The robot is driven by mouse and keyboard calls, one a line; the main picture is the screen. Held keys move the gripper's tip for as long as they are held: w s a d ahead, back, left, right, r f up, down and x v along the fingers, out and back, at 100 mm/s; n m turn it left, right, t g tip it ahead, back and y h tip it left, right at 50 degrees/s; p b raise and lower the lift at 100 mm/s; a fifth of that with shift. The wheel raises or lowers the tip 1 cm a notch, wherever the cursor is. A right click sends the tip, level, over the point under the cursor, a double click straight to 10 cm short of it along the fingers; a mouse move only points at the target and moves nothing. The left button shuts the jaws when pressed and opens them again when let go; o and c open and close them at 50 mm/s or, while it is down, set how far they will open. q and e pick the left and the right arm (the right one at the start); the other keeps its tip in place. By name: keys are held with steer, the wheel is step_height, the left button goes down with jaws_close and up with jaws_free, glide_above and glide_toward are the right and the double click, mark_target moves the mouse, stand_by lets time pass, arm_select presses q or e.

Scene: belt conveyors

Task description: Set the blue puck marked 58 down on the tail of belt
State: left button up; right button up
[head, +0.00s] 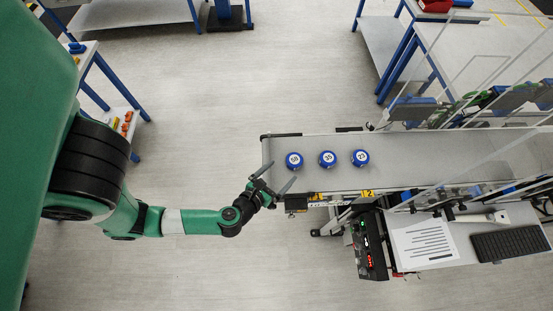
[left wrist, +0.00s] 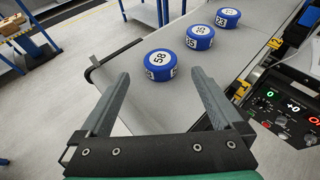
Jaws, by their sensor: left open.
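The blue puck marked 58 (head: 294,160) sits upright on the grey belt (head: 310,143), near its left end. It also shows in the left wrist view (left wrist: 160,67), its white top label reading 58. My left gripper (head: 280,177) is open and empty at the belt's near left corner, just short of this puck. In the left wrist view the puck appears beyond and between the two fingertips, with nothing between the fingers. My right gripper is not in view.
Two more blue pucks, a middle one (head: 327,158) and one marked 23 (head: 360,157), stand in a row to the right. Clear panels rise over the belt's right part. A control box (head: 368,245) stands at the near side. Floor left of the belt is free.

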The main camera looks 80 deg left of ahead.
arm_select(q)
steer(key=shift+v, duration=0.95)
